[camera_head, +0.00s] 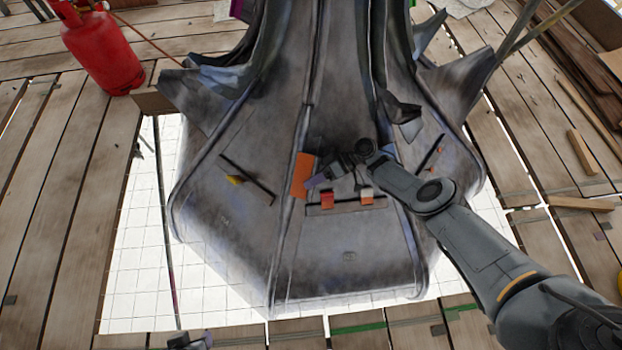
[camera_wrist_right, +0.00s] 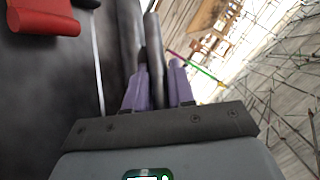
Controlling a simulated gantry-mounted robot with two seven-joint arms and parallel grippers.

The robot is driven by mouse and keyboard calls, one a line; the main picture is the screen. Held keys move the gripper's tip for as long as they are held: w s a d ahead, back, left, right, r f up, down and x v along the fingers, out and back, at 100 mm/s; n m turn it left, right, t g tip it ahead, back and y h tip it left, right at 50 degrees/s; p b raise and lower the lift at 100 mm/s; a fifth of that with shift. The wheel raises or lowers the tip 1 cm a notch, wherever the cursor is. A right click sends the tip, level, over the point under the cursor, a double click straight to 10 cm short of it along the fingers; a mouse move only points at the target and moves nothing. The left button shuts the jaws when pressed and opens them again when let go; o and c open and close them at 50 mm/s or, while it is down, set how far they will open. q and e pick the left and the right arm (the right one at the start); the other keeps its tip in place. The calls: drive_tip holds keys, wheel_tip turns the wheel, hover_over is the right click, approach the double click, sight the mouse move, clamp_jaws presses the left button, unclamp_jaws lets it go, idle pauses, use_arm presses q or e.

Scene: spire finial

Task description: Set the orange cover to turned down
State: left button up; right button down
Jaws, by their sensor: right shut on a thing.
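The orange cover (camera_head: 301,175) is a flat orange plate that stands out at the left corner of the spire's front face, in the head view. My right gripper (camera_head: 316,181) reaches in from the right, with its purple fingertips at the cover's right edge. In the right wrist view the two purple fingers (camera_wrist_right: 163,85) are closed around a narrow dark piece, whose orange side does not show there. The fingers hide part of the contact. Only a small dark part at the bottom edge of the head view may belong to my left arm; its fingers do not show.
The grey spire (camera_head: 345,257) fills the middle. A red-and-orange tab (camera_head: 327,199) and a white-and-orange tab (camera_head: 366,196) sit on a dark bar on its front. A yellow tab (camera_head: 234,179) is on the left face. A red gas bottle (camera_head: 103,50) stands on planks, back left.

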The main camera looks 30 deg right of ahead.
drive_tip(key=c, duration=1.1)
unclamp_jaws()
drive_tip(key=p+v, duration=0.2)
drive_tip(key=v, duration=0.8)
drive_tip(key=shift+d+r, duration=0.3)
